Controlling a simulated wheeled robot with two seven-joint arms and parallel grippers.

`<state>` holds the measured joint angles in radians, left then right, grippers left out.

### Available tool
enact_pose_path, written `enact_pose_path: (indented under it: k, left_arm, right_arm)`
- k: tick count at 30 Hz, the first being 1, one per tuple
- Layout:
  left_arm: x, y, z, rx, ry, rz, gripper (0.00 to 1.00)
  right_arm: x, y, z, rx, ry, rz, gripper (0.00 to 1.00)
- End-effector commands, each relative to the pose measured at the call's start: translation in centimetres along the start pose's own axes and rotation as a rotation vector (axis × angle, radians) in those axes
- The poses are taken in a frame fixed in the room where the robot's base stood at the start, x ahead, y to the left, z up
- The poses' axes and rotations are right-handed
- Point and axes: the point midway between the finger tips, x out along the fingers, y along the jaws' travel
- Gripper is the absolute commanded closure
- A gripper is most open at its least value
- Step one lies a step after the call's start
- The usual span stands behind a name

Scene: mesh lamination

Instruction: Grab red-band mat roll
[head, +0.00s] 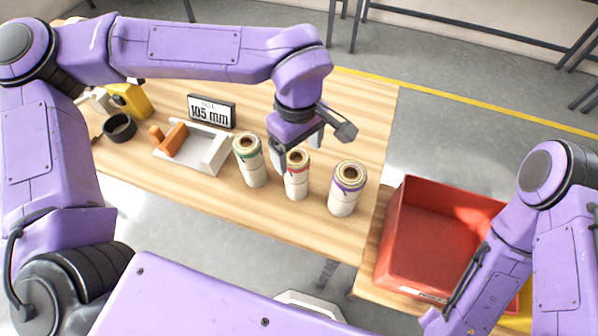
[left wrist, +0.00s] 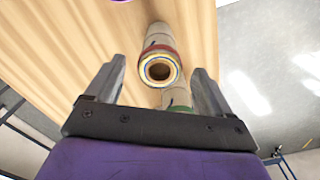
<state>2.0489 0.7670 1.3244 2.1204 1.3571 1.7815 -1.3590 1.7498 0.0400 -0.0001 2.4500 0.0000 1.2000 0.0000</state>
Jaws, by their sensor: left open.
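The red-band mat roll (head: 297,178) stands upright on the wooden table, in the middle of three rolls. In the left wrist view its open top end (left wrist: 160,70) and red band show between my fingers. My left gripper (head: 297,158) is open, with its fingers on either side of the roll's top; I cannot tell whether they touch it. The green-band roll (head: 250,162) stands to the left and the purple-band roll (head: 346,190) to the right. The green-band roll (left wrist: 177,100) also shows partly behind my gripper in the left wrist view. My right gripper is not in view.
A red bin (head: 430,235) stands at the right. A grey tray (head: 205,150) with an orange-handled tool (head: 170,138), a "105 mm" sign (head: 211,112) and a black tape ring (head: 119,127) are on the left. The table's right far part is clear.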

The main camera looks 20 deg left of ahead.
Motion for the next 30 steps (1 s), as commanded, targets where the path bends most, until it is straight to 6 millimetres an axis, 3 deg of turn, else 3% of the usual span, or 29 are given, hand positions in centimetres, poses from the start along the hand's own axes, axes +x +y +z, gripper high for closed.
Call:
enact_pose_path:
  k: [12, 20, 21, 27, 30]
  left_arm:
    - [6.2, 0.2, -0.6, -0.001, -0.002, -0.003, 0.18]
    - [7.0, 0.3, -0.6, 0.000, 0.000, 0.001, 0.18]
    - [7.0, 0.3, -0.6, 0.000, 0.000, 0.001, 0.21]
    - [6.9, 0.3, -0.6, 0.001, 0.000, 0.001, 0.83]
    - [6.9, 0.4, -0.6, 0.001, 0.000, 0.002, 0.83]
  right_arm:
    - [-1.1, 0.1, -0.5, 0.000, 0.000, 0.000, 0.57]
    - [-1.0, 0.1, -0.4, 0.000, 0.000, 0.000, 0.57]
    - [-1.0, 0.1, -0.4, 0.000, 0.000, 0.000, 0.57]
    - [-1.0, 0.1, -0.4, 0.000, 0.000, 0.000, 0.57]
    - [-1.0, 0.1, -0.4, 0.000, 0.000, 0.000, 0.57]
